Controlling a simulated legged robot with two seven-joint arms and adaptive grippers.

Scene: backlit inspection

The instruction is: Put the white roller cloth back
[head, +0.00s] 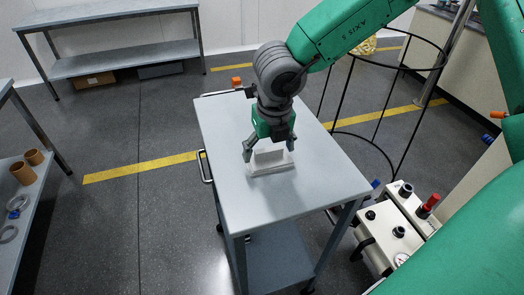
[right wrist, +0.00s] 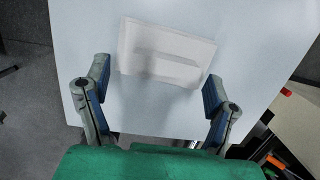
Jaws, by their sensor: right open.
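A white block-like thing (head: 269,157), which looks like the white roller cloth, is at the middle of the grey cart top (head: 225,120). It appears to stand on a flat pale base or holder (head: 272,170); I cannot tell clearly where one ends and the other begins. In the right wrist view the white thing (right wrist: 165,50) lies ahead, between and slightly beyond the fingertips. My right gripper (head: 269,146) points down just over it, with fingers spread to either side; it also shows open and empty in the right wrist view (right wrist: 157,82). My left gripper is out of view.
A black wire hoop frame (head: 385,65) stands right of the cart. A white control box with a red knob (head: 408,225) is at lower right. A shelf with brown cups (head: 22,172) is at left, and a bench (head: 110,14) at the back. The cart's front half is clear.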

